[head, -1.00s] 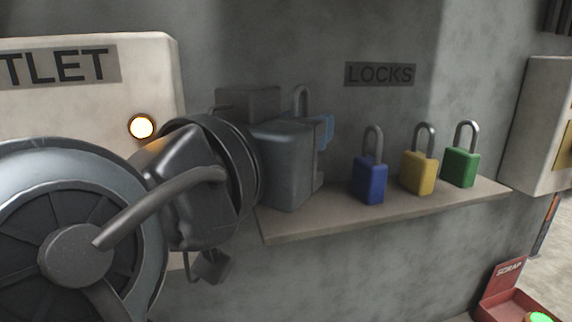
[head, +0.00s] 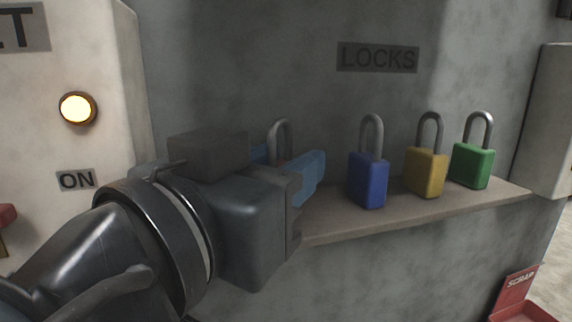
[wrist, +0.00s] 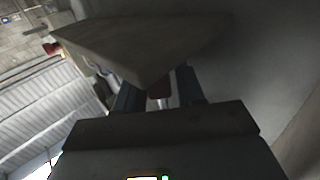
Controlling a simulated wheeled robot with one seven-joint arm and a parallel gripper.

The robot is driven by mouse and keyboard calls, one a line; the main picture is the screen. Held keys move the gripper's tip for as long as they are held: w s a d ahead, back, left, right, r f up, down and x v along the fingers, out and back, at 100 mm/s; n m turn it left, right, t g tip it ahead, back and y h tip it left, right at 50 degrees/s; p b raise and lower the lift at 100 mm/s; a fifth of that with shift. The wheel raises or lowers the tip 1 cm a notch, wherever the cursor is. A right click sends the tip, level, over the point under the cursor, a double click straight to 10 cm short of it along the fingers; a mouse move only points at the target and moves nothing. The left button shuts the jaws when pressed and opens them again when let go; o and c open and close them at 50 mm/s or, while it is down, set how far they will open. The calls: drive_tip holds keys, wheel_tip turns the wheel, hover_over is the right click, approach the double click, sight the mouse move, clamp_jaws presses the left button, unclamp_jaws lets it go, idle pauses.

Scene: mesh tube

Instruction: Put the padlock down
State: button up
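My gripper (head: 284,168) is at the left end of the shelf, its blue fingers on either side of a padlock.
A blue padlock (head: 367,180), a yellow padlock (head: 426,173) and a green padlock (head: 472,166) stand in a row to the right, under the LOCKS sign (head: 377,57). A pale panel with a lit lamp (head: 77,108) is at left. A red scrap bin (head: 515,295) is below right.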

drive_tip(key=shift+r, duration=0.15)
drive_tip(key=b+v, duration=0.1)
drive_tip(key=v, duration=1.1)
drive_tip(key=shift+b, duration=0.3)
